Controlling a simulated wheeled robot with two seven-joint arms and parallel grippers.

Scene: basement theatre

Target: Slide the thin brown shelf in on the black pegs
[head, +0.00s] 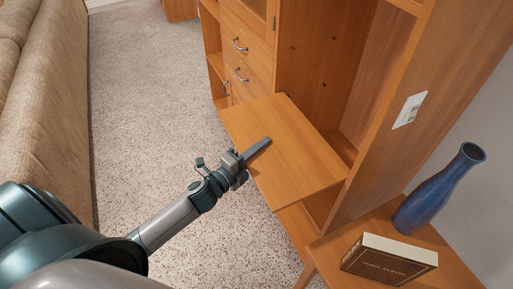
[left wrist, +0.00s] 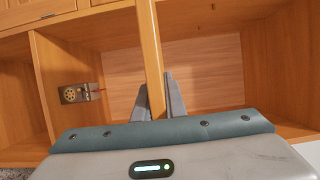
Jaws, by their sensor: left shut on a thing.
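The thin brown shelf (head: 300,150) is a flat board, roughly level and jutting out from the open bay of the wooden cabinet (head: 318,50). My left gripper (head: 257,149) is shut on its front edge, one finger lying over the top face. In the left wrist view the shelf (left wrist: 151,45) shows edge-on as a narrow strip between the two fingers (left wrist: 158,100). Small dark spots on the bay's inner wall (head: 322,84) may be the black pegs, but they are too small to tell. Whether the shelf touches any peg is hidden. My right gripper is not in view.
Drawers with metal handles (head: 240,45) stand left of the bay. A sofa (head: 45,100) lines the left. Carpet (head: 150,90) between is clear. A small device (left wrist: 76,94) sits in a cubby.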

